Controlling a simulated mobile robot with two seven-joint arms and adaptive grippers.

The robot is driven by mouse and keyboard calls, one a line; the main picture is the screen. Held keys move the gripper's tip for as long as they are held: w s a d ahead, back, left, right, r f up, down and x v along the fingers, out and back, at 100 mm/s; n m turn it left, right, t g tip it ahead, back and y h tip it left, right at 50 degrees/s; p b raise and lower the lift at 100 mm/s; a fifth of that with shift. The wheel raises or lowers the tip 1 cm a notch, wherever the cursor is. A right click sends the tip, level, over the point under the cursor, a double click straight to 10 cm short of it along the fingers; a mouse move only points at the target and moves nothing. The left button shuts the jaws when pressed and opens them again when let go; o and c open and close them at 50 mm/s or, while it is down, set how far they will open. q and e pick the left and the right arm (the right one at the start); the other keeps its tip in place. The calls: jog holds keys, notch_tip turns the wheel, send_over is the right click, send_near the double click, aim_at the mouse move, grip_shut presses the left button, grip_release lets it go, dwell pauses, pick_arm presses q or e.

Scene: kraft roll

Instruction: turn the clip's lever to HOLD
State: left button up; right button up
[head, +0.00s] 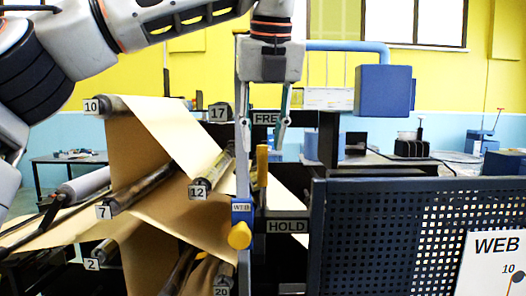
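The HOLD label (287,226) is lower, right of the clip. My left gripper (263,140) points down from above, its two fingers apart, just above the top of the lever. It appears empty. Whether a finger touches the lever or bar cannot be told. My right gripper is not in view.
Brown kraft paper (165,130) runs over numbered rollers on the left. A dark perforated panel (420,230) with a WEB sheet fills the lower right. A blue box (384,91) on a blue pipe is right of the gripper. A bench with equipment stands behind.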

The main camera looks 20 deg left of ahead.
aim_at(264, 142)
pick_arm(q)
jog(key=x, duration=0.3)
jog(key=shift+w+r, duration=0.1)
jog(key=shift+w, duration=0.15)
jog(key=shift+w+a+f, duration=0.1)
jog(key=shift+f, duration=0.35)
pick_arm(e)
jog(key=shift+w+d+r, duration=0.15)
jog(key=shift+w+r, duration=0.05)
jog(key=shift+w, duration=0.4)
pick_arm(q)
grip_shut()
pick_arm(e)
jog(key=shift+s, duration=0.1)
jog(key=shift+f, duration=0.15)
